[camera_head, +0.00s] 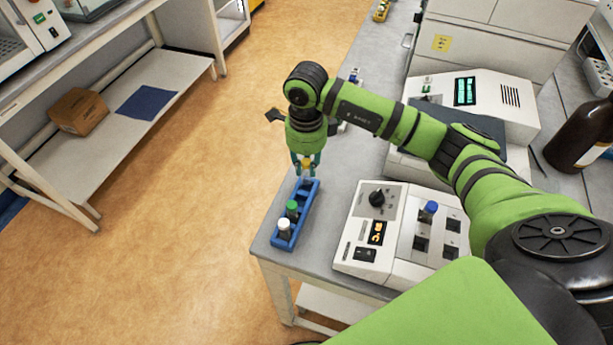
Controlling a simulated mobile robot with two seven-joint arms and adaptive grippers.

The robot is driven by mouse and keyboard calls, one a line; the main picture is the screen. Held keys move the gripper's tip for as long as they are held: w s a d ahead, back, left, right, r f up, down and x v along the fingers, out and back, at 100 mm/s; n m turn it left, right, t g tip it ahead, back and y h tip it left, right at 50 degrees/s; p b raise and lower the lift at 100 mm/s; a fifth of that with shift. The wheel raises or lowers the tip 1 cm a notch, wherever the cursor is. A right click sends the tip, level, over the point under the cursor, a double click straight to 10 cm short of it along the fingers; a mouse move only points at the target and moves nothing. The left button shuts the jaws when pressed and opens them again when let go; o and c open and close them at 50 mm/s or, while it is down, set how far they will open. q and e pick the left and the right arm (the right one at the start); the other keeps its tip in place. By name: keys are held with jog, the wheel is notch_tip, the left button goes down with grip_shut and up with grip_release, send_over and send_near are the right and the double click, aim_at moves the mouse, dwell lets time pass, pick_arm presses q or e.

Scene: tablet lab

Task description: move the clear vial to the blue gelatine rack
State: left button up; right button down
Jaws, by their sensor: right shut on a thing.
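The blue gelatine rack (306,204) stands near the left edge of the grey bench, with a white-capped vial (284,229) and a green-capped vial (292,209) in its near part. My right gripper (306,169) points down over the rack's far end. It is shut on a small vial with a yellow cap (306,162), which looks clear. The fingers partly hide this vial, and I cannot tell whether its lower end is inside the rack. My left gripper is not in view.
A white device (365,225) with a black knob and several square wells stands right of the rack; a blue-capped vial (429,211) is in one well. A larger white instrument (500,100) stands behind. A brown bottle (578,135) is at the far right. Open floor lies to the left.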

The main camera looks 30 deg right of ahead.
aim_at(307, 175)
notch_tip(307, 175, down, 3)
jog(key=shift+s+b, duration=0.1)
jog(key=shift+b, duration=0.6)
jog(key=shift+f, duration=0.35)
jog(key=shift+f, duration=0.1)
jog(key=c, duration=1.1)
grip_release()
